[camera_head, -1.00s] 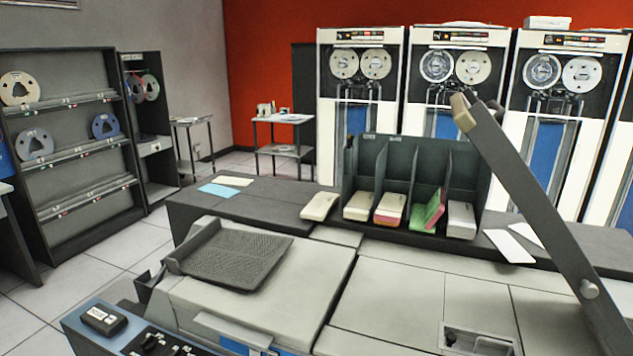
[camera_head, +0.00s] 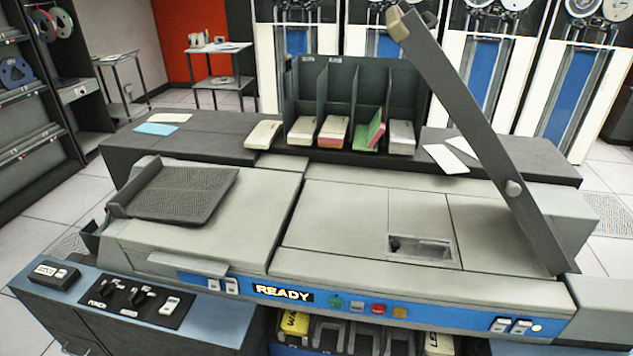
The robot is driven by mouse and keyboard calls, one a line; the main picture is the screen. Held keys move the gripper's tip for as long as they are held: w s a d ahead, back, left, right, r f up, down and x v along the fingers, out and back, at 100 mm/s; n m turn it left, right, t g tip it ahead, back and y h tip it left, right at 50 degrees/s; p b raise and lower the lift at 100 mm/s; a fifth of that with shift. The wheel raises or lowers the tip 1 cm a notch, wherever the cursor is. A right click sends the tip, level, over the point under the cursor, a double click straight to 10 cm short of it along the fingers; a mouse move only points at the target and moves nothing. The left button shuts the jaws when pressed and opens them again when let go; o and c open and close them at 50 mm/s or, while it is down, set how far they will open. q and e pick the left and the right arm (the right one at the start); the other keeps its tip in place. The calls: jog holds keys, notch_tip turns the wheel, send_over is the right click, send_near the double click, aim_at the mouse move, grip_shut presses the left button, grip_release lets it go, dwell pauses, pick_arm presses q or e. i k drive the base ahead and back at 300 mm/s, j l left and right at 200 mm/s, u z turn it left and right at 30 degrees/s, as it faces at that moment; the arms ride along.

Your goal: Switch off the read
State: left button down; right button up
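The card machine (camera_head: 345,215) fills the middle of the head view. Its blue front panel shows a lit READY sign (camera_head: 284,293) and a row of small green, white, red and yellow buttons (camera_head: 368,309). White rocker switches (camera_head: 221,285) sit on the panel left of the sign. More white switches (camera_head: 511,325) and a small lit lamp (camera_head: 537,328) sit at its right end. A lower black switch plate (camera_head: 137,303) at the left carries black toggles and a white rocker; one label looks like PUNCH. I cannot make out a label saying read. Neither gripper is in view.
A dark raised arm (camera_head: 470,130) slants over the machine's right side. A card rack (camera_head: 355,100) with card decks stands on the dark shelf behind. A black box (camera_head: 54,275) sits at the front left. Floor is clear at the left.

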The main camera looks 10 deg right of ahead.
aim_at(500, 326)
jog(key=z, duration=1.65)
